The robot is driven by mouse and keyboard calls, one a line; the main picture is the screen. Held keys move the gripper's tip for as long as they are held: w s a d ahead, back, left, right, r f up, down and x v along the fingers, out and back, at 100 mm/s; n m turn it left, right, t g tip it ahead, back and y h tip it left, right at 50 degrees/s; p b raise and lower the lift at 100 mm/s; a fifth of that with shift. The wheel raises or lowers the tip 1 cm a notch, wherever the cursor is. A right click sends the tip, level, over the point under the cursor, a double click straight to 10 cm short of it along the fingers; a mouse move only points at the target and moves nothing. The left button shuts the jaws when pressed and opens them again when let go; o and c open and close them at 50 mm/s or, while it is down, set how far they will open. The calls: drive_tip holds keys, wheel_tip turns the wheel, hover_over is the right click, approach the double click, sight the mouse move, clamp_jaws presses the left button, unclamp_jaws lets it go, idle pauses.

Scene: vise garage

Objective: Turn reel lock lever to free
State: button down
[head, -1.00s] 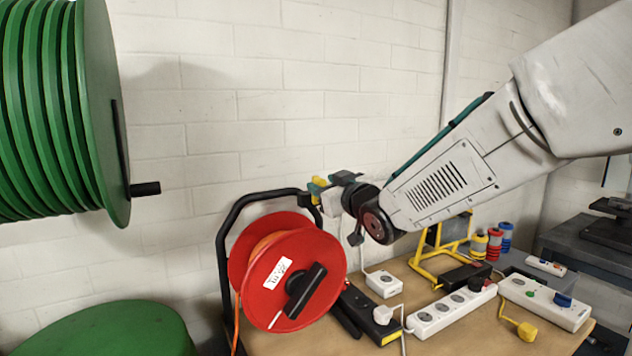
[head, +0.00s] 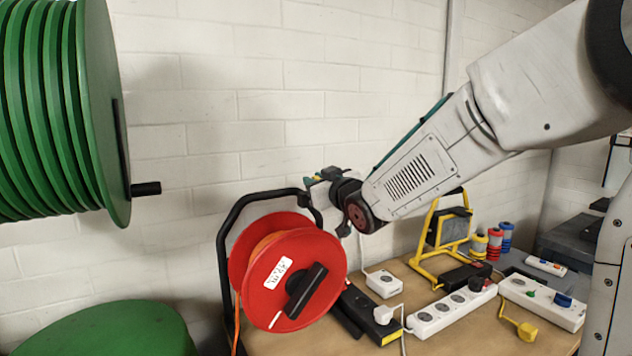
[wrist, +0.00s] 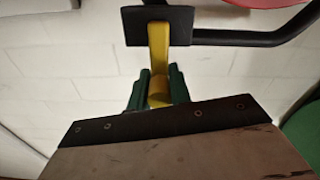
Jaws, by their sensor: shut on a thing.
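The red cable reel (head: 312,300) hangs in a black tube stand (head: 226,225) on the wooden bench. In the wrist view the yellow lever (wrist: 158,45) rises between my green fingers to a dark plate (wrist: 185,14) beside the black tube. My gripper (wrist: 157,88) is shut on the lever's near end. In the head view my gripper (head: 320,178) is at the top right of the stand, where only a trace of yellow shows. The lever's full angle is hidden there by the gripper.
A large green drum (head: 85,110) with a black handle stands at left. The bench holds white power strips (head: 452,310), a white socket box (head: 383,284) and a yellow-framed lamp (head: 442,240). A white block wall is close behind my gripper.

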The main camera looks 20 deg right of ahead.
drive_tip(key=shift+a+n, duration=0.1)
drive_tip(key=shift+n, duration=0.2)
drive_tip(key=shift+s+a+f+n, duration=0.15)
drive_tip(key=shift+a+n, duration=0.3)
drive_tip(key=shift+n, duration=0.75)
drive_tip(key=shift+s+a+f+n, duration=0.1)
drive_tip(key=shift+a+f+n, duration=0.3)
drive_tip(key=shift+n, duration=0.8)
drive_tip(key=shift+s+a+f+n, duration=0.1)
drive_tip(key=shift+a+n, duration=0.45)
drive_tip(key=shift+n, duration=0.65)
drive_tip(key=c, duration=1.3)
unclamp_jaws()
drive_tip(key=s+d, duration=0.1)
drive_tip(key=s, duration=0.6)
drive_tip(key=shift+s+d, duration=0.25)
drive_tip(key=shift+s, duration=0.1)
